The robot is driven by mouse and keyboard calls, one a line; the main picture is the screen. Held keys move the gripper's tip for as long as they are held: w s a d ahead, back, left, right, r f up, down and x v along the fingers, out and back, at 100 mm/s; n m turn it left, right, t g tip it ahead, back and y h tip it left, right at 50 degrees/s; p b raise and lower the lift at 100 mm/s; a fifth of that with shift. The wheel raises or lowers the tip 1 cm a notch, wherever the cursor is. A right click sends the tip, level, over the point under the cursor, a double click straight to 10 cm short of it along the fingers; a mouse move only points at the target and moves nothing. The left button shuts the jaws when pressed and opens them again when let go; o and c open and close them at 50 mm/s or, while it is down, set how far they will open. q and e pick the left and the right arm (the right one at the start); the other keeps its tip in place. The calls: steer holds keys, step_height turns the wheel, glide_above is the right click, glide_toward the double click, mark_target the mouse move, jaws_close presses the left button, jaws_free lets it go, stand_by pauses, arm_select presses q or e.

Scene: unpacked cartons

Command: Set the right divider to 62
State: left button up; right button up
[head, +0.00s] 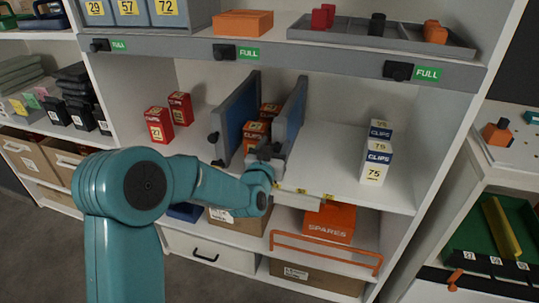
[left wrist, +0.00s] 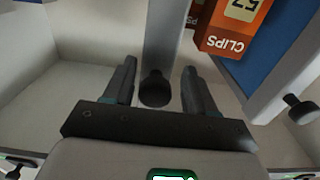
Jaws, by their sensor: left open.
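The right divider (head: 294,118) is a grey-edged upright panel with a blue face, standing on the middle shelf. The left divider (head: 238,120) stands to its left, with orange boxes (head: 256,134) between the two. My left gripper (head: 266,163) is at the front lower end of the right divider and partly covers it. In the left wrist view, its two dark fingers are open on either side of the right divider's dark knob (left wrist: 154,88), with gaps showing beside the knob. The scale strip (head: 302,192) on the shelf edge has yellow marks too small to read. My right gripper is not in view.
Red boxes (head: 159,124) stand left of the dividers. White-and-blue CLIPS boxes (head: 376,160), the front one marked 75, stand at the right. Shelf space between these and the right divider is clear. An orange SPARES box (head: 330,222) sits below.

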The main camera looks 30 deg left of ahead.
arm_select(q)
steer(key=b+v, duration=0.7)
steer(key=v, duration=0.9)
steer(key=shift+b, duration=0.4)
steer(key=shift+r, duration=0.1)
